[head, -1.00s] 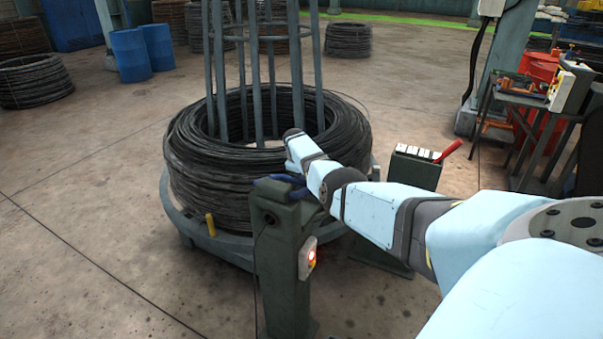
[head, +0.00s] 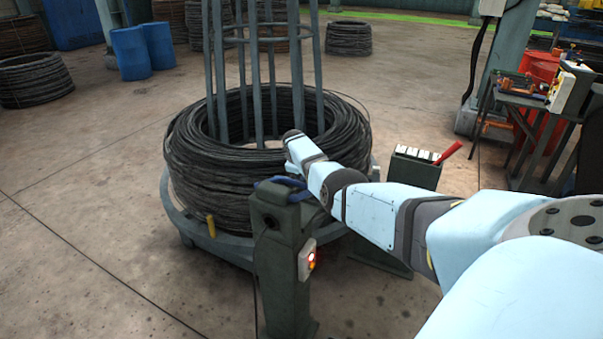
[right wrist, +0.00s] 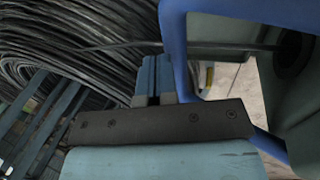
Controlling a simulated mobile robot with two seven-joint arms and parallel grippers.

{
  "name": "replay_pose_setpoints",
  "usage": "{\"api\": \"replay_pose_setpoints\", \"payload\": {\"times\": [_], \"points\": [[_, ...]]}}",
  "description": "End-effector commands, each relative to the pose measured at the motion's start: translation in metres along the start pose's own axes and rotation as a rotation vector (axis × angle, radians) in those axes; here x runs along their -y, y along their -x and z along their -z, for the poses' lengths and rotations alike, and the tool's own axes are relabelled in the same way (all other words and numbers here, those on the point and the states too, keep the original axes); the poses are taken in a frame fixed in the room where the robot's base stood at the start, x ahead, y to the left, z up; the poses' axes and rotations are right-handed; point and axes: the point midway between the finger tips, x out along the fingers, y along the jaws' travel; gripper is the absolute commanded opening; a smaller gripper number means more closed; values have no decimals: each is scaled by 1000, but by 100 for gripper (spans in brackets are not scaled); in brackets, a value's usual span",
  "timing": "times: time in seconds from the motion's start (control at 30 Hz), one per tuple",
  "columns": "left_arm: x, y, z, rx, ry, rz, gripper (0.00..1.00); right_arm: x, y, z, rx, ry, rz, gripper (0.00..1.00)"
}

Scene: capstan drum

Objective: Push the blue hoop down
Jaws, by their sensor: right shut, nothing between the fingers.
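The blue hoop (head: 291,182) sits at the top of a dark green post (head: 284,270), partly hidden by my right wrist. In the right wrist view the hoop (right wrist: 176,45) stands large and close, with one bar running down and another running off to the lower right. My right gripper (right wrist: 154,75) is shut and empty, its light-blue fingers just left of the hoop's near bar. I cannot tell whether they touch it. In the head view my right wrist hides the fingers. My left gripper is not in view.
A black wire coil (head: 200,185) lies on a grey round stand behind the post, around upright bars. One wire (right wrist: 120,46) runs toward the post. A switch box (head: 307,258) with a red light is on the post. A dark cabinet (head: 415,172) with a red lever (head: 447,151) stands right.

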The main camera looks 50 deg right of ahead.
Motion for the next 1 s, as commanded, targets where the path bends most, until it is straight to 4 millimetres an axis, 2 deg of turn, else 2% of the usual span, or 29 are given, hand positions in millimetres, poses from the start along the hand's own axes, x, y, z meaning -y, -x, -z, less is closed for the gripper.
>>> {"api": "replay_pose_setpoints", "payload": {"times": [0.03, 0.1, 0.17, 0.3, 0.5, 0.7, 1.0], "points": [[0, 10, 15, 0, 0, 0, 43, -8, 20, 1, -4, -3, -6, 0], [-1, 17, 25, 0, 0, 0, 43, -13, 34, 2, -7, -4, -10, 0], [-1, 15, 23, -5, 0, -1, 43, -19, 40, 2, -10, -6, -14, 0], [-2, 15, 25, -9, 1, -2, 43, -35, 70, 2, -11, -7, -16, 0], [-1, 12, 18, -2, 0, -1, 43, -52, 101, 2, -12, -7, -15, 0], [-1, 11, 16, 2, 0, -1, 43, -59, 115, 2, -11, -6, -15, 0], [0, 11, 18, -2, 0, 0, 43, -60, 116, 2, -11, -6, -14, 0]]}}
